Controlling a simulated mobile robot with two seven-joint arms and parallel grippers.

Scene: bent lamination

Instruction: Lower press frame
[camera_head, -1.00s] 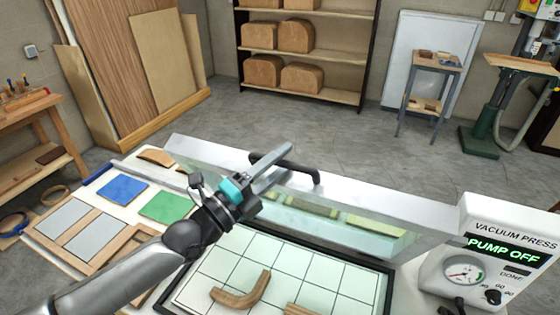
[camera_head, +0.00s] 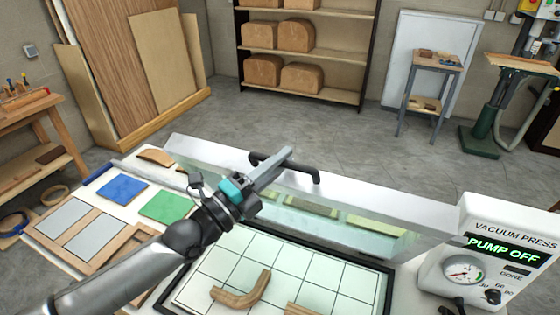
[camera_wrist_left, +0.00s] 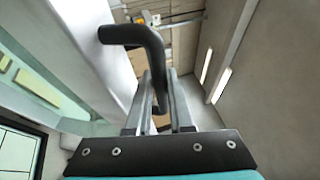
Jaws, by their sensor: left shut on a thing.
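The press frame (camera_head: 385,205) is raised and tilted at the back of the vacuum press, a white-edged frame with a clear sheet. A dark handle (camera_head: 303,173) is fixed on its top edge. My left gripper (camera_head: 285,155) is at the handle's left part and shut on it. In the left wrist view the bent handle (camera_wrist_left: 135,36) passes between the two fingers (camera_wrist_left: 160,105). Below the frame lies the gridded press bed (camera_head: 335,270), with a curved wooden piece (camera_head: 242,291) on it. My right gripper is not in view.
The control box (camera_head: 505,255) at right reads "PUMP OFF". Left of the bed lie a blue sheet (camera_head: 122,189), a green sheet (camera_head: 164,206) and grey panels (camera_head: 62,218). A second wooden piece (camera_head: 297,310) shows at the bottom edge.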

